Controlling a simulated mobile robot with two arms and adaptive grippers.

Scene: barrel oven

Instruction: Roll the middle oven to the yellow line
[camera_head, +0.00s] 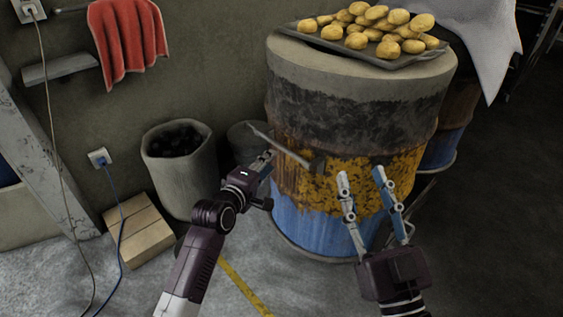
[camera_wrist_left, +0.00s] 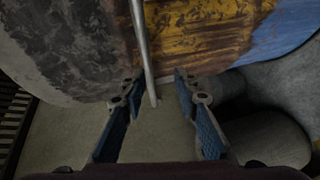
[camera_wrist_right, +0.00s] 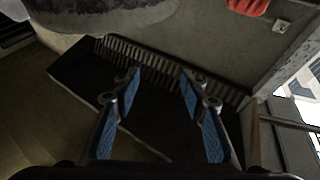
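The barrel oven (camera_head: 345,125) stands upright, grey and black above, rusty yellow in the middle and blue below. A metal bar handle (camera_head: 280,148) sticks out from its left side. The yellow line (camera_head: 245,287) lies on the floor, left of and nearer than the oven. My left gripper (camera_head: 266,158) is at the handle. In the left wrist view its fingers (camera_wrist_left: 158,88) are open, with the handle (camera_wrist_left: 143,45) running between them; contact cannot be told. My right gripper (camera_head: 361,176) is open and empty, in front of the oven's lower right side in the head view.
A tray (camera_head: 375,60) of rolls (camera_head: 380,25) sits on the oven. Another barrel (camera_head: 445,145) is close behind on the right. The near floor looks clear.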

